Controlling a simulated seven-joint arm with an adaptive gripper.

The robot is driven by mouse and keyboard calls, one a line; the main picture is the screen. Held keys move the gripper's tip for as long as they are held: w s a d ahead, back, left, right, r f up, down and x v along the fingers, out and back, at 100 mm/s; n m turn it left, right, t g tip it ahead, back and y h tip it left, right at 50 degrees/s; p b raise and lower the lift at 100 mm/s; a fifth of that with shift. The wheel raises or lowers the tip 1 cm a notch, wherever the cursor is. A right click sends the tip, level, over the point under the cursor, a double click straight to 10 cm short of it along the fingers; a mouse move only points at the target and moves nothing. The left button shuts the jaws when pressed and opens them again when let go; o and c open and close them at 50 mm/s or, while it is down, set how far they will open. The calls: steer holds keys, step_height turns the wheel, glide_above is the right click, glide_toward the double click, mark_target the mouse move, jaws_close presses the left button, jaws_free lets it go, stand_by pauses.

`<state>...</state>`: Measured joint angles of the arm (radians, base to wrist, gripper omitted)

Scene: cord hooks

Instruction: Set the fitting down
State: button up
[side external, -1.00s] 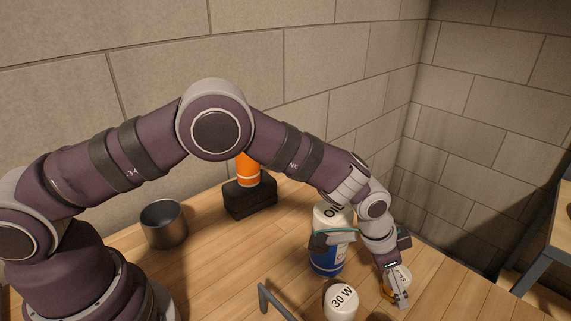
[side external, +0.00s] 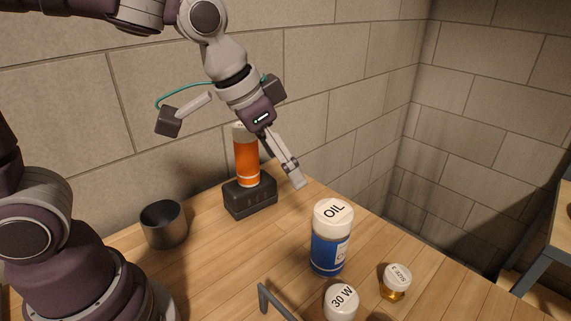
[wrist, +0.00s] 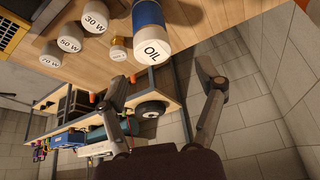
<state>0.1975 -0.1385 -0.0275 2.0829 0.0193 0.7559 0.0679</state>
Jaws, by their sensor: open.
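The fitting (side external: 395,283) is a small brass piece with a white lettered cap. It rests on the wooden table to the right of the blue oil container, with nothing holding it. It also shows in the wrist view (wrist: 118,50), small, between the 30 W cap and the oil container. My gripper (side external: 296,180) is raised above the table, up and to the left of the fitting and well apart from it. In the wrist view its two fingers (wrist: 162,82) are spread wide with nothing between them.
The blue oil container (side external: 327,252) stands upright left of the fitting, with a 30 W capped container (side external: 341,302) in front. An orange bottle (side external: 247,160) stands on a black block (side external: 249,199) behind my gripper. A metal cup (side external: 164,234) stands left. A grey bracket (side external: 274,300) is near the front.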

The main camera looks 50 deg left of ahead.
steer(key=s+a+n+y, duration=0.1)
steer(key=s+a+n, duration=0.2)
steer(key=s+a, duration=0.3)
steer(key=s, duration=0.3)
steer(key=shift+r+n+t, duration=0.15)
steer(key=shift+n+t, duration=0.15)
steer(key=shift+t, duration=0.1)
steer(key=shift+w, duration=0.1)
stand_by(0.3)
